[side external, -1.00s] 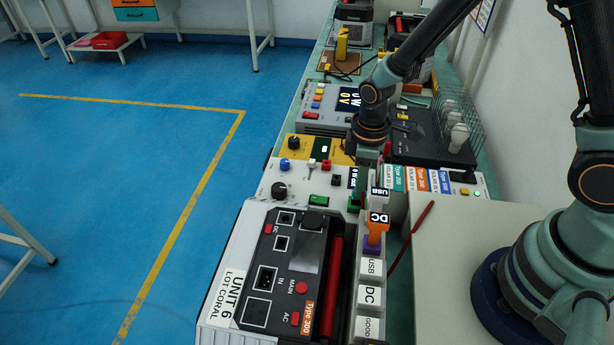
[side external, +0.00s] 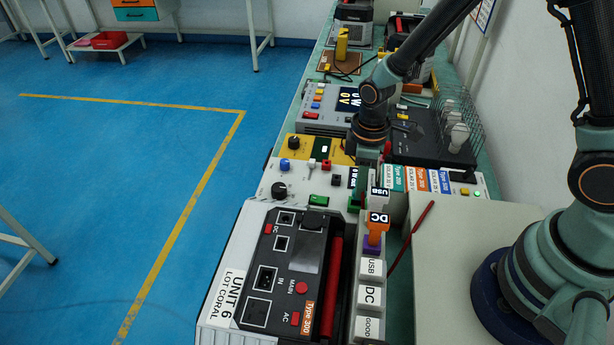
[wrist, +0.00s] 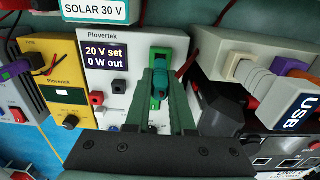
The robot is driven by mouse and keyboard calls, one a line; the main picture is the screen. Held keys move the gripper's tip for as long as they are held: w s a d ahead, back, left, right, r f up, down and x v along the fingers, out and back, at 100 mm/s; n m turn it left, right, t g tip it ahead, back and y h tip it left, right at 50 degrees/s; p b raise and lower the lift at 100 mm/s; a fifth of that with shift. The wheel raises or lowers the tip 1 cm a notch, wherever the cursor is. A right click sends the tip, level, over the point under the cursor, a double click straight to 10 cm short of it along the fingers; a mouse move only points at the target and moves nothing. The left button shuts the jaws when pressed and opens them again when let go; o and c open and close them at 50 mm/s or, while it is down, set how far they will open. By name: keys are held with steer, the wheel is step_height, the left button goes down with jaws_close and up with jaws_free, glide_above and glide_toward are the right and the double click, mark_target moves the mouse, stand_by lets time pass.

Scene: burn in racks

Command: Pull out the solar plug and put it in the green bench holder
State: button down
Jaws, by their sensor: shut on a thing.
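In the wrist view my gripper (wrist: 160,80) is closed on a small teal plug body (wrist: 157,85), which I take for the solar plug. Its fingers hide most of the plug. A bright green holder (wrist: 160,55) stands on the white Plovertek unit at the fingertips. The plug is at the lower part of this holder; I cannot tell how deeply it sits in it. In the side external view the green holder (side external: 354,204) shows only in part, and my wrist hides the gripper's fingers.
The white Plovertek unit (wrist: 120,75) reads 20 V set, 0 W out. A grey block with USB and DC plugs (side external: 372,268) stands close by. The black Type 300 unit (side external: 290,265) is nearest the camera. A yellow unit (wrist: 58,75) stands on the far side.

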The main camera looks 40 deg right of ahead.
steer(key=shift+f, duration=1.25)
stand_by(0.8)
steer(key=c, duration=0.7)
jaws_free()
step_height(320, 180, up, 11)
steer(key=shift+r, duration=0.85)
steer(key=s+d+r+m+t, duration=0.2)
steer(key=r+m, duration=0.1)
steer(key=r, duration=0.1)
steer(key=s+d+r+m+t, duration=0.1)
steer(key=s+d+r+m, duration=0.1)
steer(key=r, duration=0.3)
steer(key=s+d+r+m+t, duration=0.2)
steer(key=r+m, duration=0.2)
steer(key=shift+s+d+r+t, duration=0.25)
steer(key=shift+d+r+t, duration=0.05)
steer(key=shift+d, duration=0.05)
